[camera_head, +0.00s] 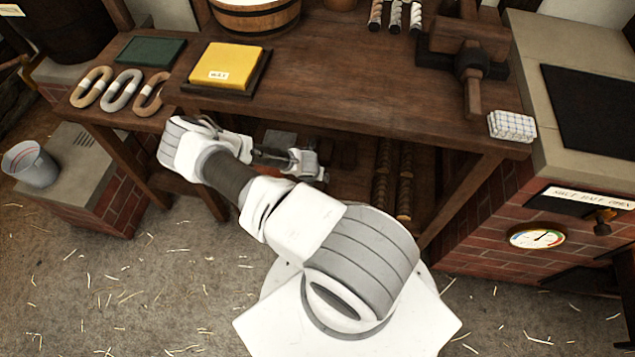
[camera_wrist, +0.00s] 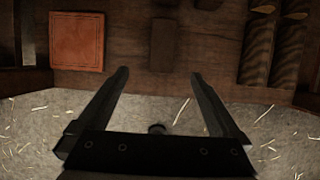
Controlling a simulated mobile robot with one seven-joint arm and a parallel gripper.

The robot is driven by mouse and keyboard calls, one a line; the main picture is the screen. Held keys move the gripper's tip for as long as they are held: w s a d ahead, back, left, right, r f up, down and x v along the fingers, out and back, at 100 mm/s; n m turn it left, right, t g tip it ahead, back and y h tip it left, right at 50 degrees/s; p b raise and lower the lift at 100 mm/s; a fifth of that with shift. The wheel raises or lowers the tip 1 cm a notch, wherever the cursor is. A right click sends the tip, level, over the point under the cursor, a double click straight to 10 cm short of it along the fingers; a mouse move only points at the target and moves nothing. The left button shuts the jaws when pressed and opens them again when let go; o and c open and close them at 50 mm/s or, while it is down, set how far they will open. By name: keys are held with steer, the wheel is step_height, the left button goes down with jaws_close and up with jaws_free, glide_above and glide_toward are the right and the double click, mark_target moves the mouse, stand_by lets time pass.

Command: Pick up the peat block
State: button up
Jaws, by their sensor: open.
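A dark brown block (camera_wrist: 162,45), which looks like the peat block, lies on the wooden lower shelf in the wrist view. It sits just beyond the fingertips, roughly midway between them and apart from both. My gripper (camera_wrist: 159,76) is open, with nothing between its two dark fingers. In the head view my arm reaches under the front edge of the workbench, and the fingers cannot be made out clearly there. A dim dark block also shows on the shelf in the head view (camera_head: 344,152).
An orange-red square slab (camera_wrist: 77,41) lies left of the block. Rope-like rods (camera_wrist: 257,52) lie to its right. The workbench top (camera_head: 340,85) overhangs the shelf, with a yellow block (camera_head: 226,66) on it. A brick stove (camera_head: 500,225) stands right; the straw-strewn floor (camera_head: 110,290) is open.

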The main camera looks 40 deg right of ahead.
steer(key=b, duration=0.3)
glide_toward(318, 184)
steer(key=x, duration=0.5)
steer(key=shift+w+a+f, duration=0.15)
steer(key=shift+f, duration=0.05)
steer(key=shift+d+b+x, duration=0.1)
steer(key=shift+b+x, duration=0.55)
steer(key=shift+x, duration=0.8)
steer(key=shift+d+b+x, duration=0.15)
steer(key=shift+b+x, duration=0.5)
steer(key=shift+x, duration=0.8)
steer(key=shift+r, duration=0.1)
steer(key=shift+c, duration=0.3)
steer(key=c, duration=1.4)
